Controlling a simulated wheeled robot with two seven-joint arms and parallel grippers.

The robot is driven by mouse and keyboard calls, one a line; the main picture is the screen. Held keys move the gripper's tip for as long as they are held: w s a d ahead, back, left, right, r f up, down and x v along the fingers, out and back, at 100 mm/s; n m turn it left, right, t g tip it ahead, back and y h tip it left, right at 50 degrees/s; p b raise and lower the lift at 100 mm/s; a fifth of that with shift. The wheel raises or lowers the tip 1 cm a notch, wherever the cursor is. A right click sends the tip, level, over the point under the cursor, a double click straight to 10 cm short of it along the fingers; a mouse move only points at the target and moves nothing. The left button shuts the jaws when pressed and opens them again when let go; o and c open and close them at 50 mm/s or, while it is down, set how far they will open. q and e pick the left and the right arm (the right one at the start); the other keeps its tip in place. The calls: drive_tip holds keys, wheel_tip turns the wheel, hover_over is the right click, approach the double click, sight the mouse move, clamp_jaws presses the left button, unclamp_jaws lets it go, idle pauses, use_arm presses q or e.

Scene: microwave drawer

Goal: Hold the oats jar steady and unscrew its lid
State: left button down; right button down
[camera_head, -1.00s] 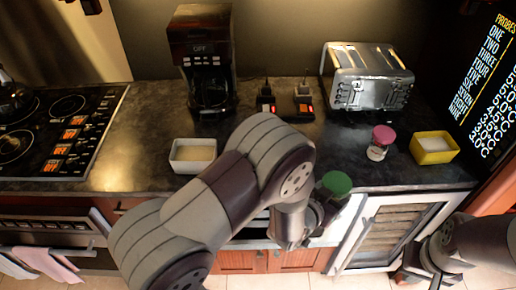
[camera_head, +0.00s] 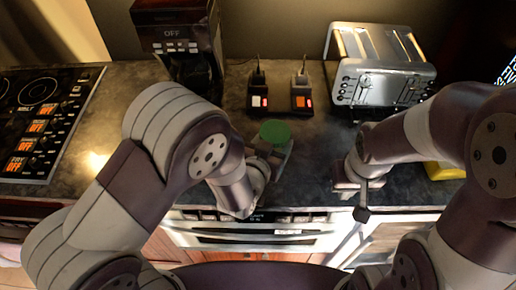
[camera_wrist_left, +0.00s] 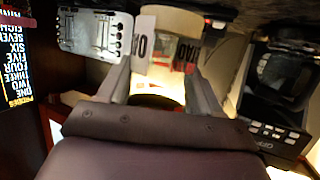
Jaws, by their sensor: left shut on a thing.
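The oats jar has a green lid (camera_head: 275,132), seen from above over the front part of the counter. Its body is mostly hidden by my left gripper in the head view. In the left wrist view the pale, lettered oats jar (camera_wrist_left: 163,62) stands between the two fingers, and its lid does not show. My left gripper (camera_head: 268,160) is shut on the jar. My right gripper (camera_head: 350,190) is to the right of the jar, apart from it, near the counter's front edge. Its fingers are too unclear to tell open or shut.
A toaster (camera_head: 382,65) stands at the back right and a coffee maker (camera_head: 178,30) at the back left. Two small devices with red lights (camera_head: 300,97) lie behind the jar. A yellow container (camera_head: 445,171) is partly hidden by my right arm. A cooktop (camera_head: 40,110) is at left.

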use_arm(q)
drive_tip(key=w+a+f, duration=0.1)
drive_tip(key=f, duration=0.1)
drive_tip(key=w+a+f, duration=0.1)
drive_tip(key=f, duration=0.1)
drive_tip(key=a+f, duration=0.1)
drive_tip(key=shift+w+a+f+p, duration=0.1)
drive_tip(key=shift+w+f+p, duration=0.25)
drive_tip(key=shift+w+f, duration=0.05)
drive_tip(key=shift+f, duration=0.35)
drive_tip(key=shift+w+f, duration=0.15)
drive_tip(key=shift+w, duration=0.1)
drive_tip(key=shift+s+f, duration=0.1)
drive_tip(key=shift+f, duration=0.1)
drive_tip(key=shift+c, duration=0.9)
unclamp_jaws()
drive_tip(key=shift+r, duration=0.15)
use_arm(e)
drive_tip(key=shift+w+r, duration=0.2)
drive_tip(key=shift+w, duration=0.15)
